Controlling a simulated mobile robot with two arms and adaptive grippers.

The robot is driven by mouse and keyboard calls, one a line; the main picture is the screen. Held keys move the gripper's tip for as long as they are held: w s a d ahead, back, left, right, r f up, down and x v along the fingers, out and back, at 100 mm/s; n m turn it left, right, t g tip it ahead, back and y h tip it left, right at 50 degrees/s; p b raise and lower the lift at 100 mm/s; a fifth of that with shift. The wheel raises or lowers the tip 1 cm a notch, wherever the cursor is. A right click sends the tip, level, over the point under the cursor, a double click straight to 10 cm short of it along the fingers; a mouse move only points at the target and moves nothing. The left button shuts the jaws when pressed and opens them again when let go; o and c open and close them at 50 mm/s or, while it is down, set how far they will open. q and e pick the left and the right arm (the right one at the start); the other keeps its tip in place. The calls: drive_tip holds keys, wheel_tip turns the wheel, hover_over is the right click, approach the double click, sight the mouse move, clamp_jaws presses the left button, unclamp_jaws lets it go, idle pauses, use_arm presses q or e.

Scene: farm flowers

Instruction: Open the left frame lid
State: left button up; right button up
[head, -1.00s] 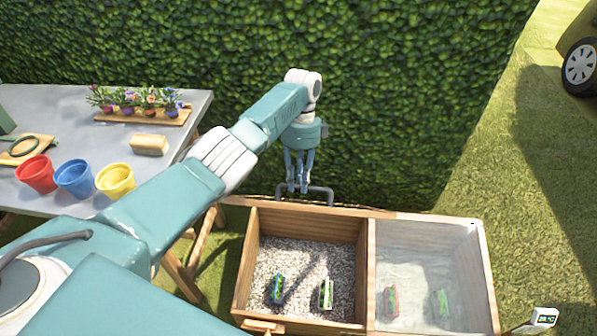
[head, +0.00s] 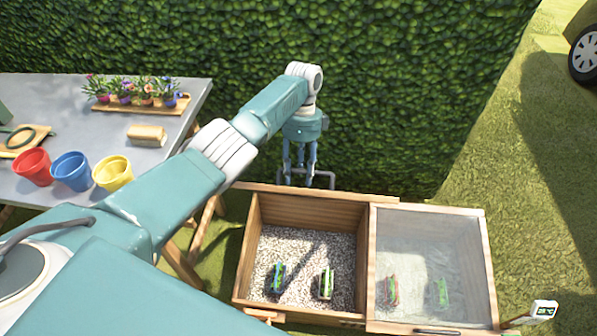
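The wooden cold frame has a left compartment (head: 300,249) that stands uncovered, with gravel and two small plant packs inside. The left frame lid (head: 310,192) appears swung back, seen nearly edge-on along the rear rail. Its grey handle (head: 325,173) sticks out behind that rail. My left gripper (head: 300,183) points down at the handle, its fingers apart and overlapping it in view. I cannot tell whether they touch it. The right lid (head: 430,235) is closed, its clear pane over two more packs. My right gripper is not in view.
A grey table (head: 75,105) at left holds red (head: 32,167), blue (head: 71,171) and yellow pots (head: 112,173), a tan block (head: 147,134) and a flower tray (head: 135,104). A hedge (head: 400,80) stands close behind the frame. A small display (head: 543,309) is at front right.

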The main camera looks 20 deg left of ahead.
use_arm(q)
drive_tip(key=shift+r, duration=0.4)
drive_tip(key=v, duration=1.1)
drive_tip(key=shift+w, duration=0.15)
drive_tip(key=shift+r, duration=0.1)
